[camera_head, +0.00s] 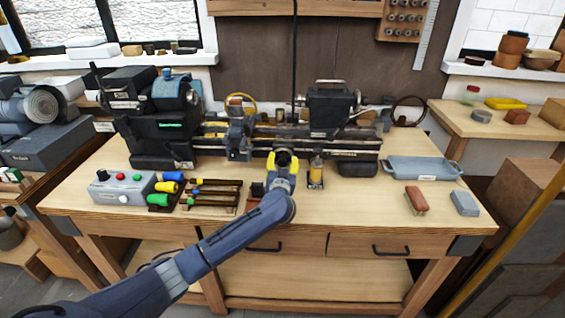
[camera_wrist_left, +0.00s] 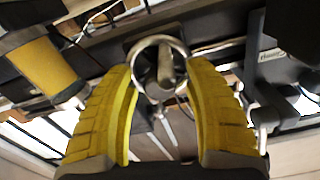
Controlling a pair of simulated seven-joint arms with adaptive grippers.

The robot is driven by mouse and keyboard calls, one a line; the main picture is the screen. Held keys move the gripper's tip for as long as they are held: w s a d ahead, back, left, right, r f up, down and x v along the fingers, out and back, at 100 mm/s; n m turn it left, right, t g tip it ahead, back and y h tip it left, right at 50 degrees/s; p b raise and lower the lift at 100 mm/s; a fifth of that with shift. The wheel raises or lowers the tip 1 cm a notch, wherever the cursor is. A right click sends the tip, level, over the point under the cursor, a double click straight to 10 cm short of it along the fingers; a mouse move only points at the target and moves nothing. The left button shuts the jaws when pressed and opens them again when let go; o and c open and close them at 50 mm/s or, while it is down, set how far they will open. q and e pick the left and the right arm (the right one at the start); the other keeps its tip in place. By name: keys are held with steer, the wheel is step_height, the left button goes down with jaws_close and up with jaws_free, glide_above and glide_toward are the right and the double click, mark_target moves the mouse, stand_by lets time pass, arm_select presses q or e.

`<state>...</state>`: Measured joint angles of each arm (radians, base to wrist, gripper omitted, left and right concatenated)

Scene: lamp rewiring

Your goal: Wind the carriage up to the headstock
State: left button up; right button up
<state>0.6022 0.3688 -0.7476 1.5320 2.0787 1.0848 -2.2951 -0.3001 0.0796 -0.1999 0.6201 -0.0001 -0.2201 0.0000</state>
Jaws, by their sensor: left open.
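The lathe stands at the back of the bench in the head view, with its dark headstock (camera_head: 165,112) at the left. The carriage (camera_head: 238,135) sits on the bed to the right of the headstock, with a gap between them. The tailstock (camera_head: 330,108) is farther right. My left gripper (camera_head: 283,158) is in front of the bed, right of the carriage. In the left wrist view its yellow fingers (camera_wrist_left: 160,80) are open, with a metal ring-shaped wheel (camera_wrist_left: 143,47) just beyond and between the tips. Contact cannot be told. My right gripper is not in view.
A yellow oil bottle (camera_head: 316,172) stands right beside my left gripper. A control box (camera_head: 122,187) and a tool rack (camera_head: 212,194) are at the left front. A blue-grey tray (camera_head: 424,168), a brush (camera_head: 416,200) and a grey block (camera_head: 464,203) lie right.

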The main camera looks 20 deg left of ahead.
arm_select(q)
steer(key=shift+o, duration=0.2)
jaws_close()
steer(key=shift+r, duration=0.1)
stand_by(0.5)
